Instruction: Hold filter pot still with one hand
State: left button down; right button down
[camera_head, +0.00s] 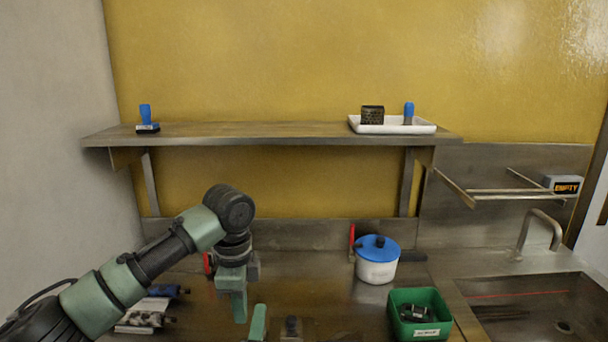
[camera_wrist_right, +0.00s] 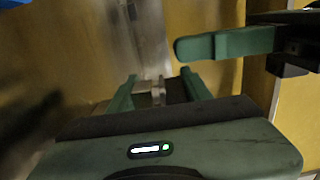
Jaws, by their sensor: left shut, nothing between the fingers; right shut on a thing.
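A white pot with a blue lid (camera_head: 377,262), the only pot I can make out, stands upright on the steel counter right of centre; neither gripper touches it. My left gripper (camera_head: 239,308) is shut and empty, pointing down over the counter left of the pot. It also shows in the right wrist view (camera_wrist_right: 222,45), close to my right gripper. My right gripper (camera_wrist_right: 158,80) is shut on a small grey metallic piece (camera_wrist_right: 146,91), mostly hidden between its fingers. In the head view only the tips of that gripper show at the bottom edge.
A green bin (camera_head: 440,328) with dark parts stands in front of the pot, beside the sink (camera_head: 540,310). Rolled items (camera_head: 150,312) lie at left under my left arm. Above, a shelf (camera_head: 250,132) carries a white tray (camera_head: 430,130) and blue-handled stamps.

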pick_arm(q)
notch_tip(320, 180, up, 6)
jog(key=shift+f, duration=0.2)
dwell(0.3)
jog(key=s+f, duration=0.3)
jog(key=f, duration=0.3)
jog(key=shift+s, duration=0.35)
dwell(0.3)
jog(key=shift+a, duration=0.1)
jog(key=shift+w+d, duration=0.25)
jog(key=shift+d, duration=0.3)
dwell(1.1)
jog(key=shift+w+a, duration=0.1)
jog(key=shift+w, duration=0.25)
